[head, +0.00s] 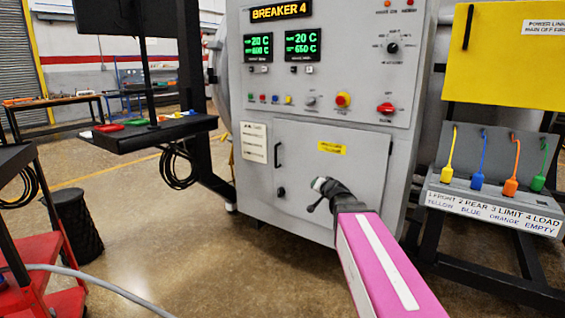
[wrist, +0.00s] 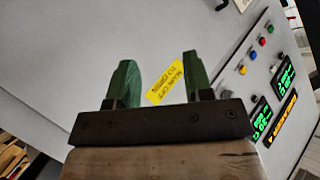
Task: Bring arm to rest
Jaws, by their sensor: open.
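My arm reaches in from the lower right of the head view, its pink and white link leading to the dark gripper (head: 318,192). My gripper is in front of the grey furnace cabinet (head: 290,150), near its lower door. In the wrist view my gripper (wrist: 160,68) shows two green fingers standing well apart with nothing between them. A yellow label (wrist: 166,84) on the cabinet face shows behind the gap. I cannot tell exactly how far the fingertips are from the door.
The control panel (head: 330,80) has displays, coloured buttons and a red knob. At right stands a rack (head: 490,190) with several coloured tags under a yellow box (head: 505,55). A black shelf (head: 150,135) is at left, a red cart (head: 40,290) lower left. Floor (head: 190,240) between is open.

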